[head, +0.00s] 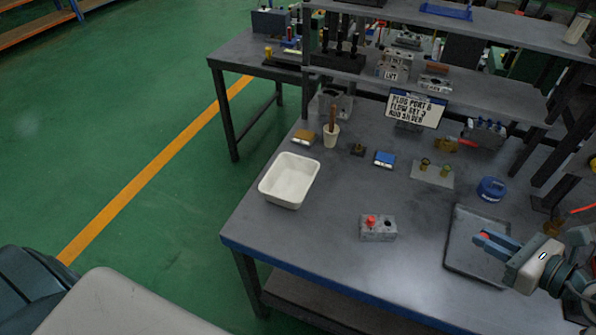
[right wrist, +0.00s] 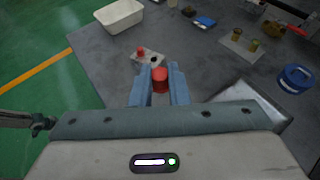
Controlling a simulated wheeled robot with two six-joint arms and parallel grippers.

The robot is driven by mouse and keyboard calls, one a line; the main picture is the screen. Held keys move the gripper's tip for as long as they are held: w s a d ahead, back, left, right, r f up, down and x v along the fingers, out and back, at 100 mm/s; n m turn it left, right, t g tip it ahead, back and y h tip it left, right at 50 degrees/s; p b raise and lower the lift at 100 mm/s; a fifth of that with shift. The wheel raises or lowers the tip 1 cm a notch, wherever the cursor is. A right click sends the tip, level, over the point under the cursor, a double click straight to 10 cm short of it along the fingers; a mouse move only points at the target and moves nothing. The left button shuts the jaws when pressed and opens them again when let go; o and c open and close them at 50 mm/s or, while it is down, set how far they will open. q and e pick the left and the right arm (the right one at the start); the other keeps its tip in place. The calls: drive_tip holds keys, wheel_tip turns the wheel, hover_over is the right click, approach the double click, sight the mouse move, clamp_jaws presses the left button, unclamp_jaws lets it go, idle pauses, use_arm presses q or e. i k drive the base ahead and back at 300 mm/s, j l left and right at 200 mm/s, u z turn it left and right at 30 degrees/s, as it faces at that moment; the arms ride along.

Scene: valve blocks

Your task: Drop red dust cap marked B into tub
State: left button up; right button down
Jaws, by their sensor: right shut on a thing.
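My right gripper (head: 486,241) is above the grey tray at the right of the table, shut on a red cap (head: 484,236). In the right wrist view the red cap (right wrist: 160,80) sits between the two blue-grey fingers; no letter can be read on it. A white tub (head: 289,202) stands at the table's left side, well left of the gripper; it also shows in the right wrist view (right wrist: 121,18). A grey valve block (head: 379,236) lies near the front edge, with another red cap (head: 371,221) on it and a dark open port beside that. My left gripper is not seen.
The grey tray (head: 458,258) lies at the right, with a blue round container (head: 491,189) behind it. A wooden-handled tool stands in a white cup (head: 331,137) behind the tub. A sign (head: 416,107) hangs at the shelf. The table between block and tub is clear.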

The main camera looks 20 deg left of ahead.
sight(296, 189)
drive_tip(key=i+j, duration=0.1)
drive_tip(key=j, duration=0.65)
drive_tip(key=i+j, duration=0.1)
drive_tip(key=j, duration=1.4)
drive_tip(key=i+z, duration=0.05)
drive_tip(key=i, duration=0.05)
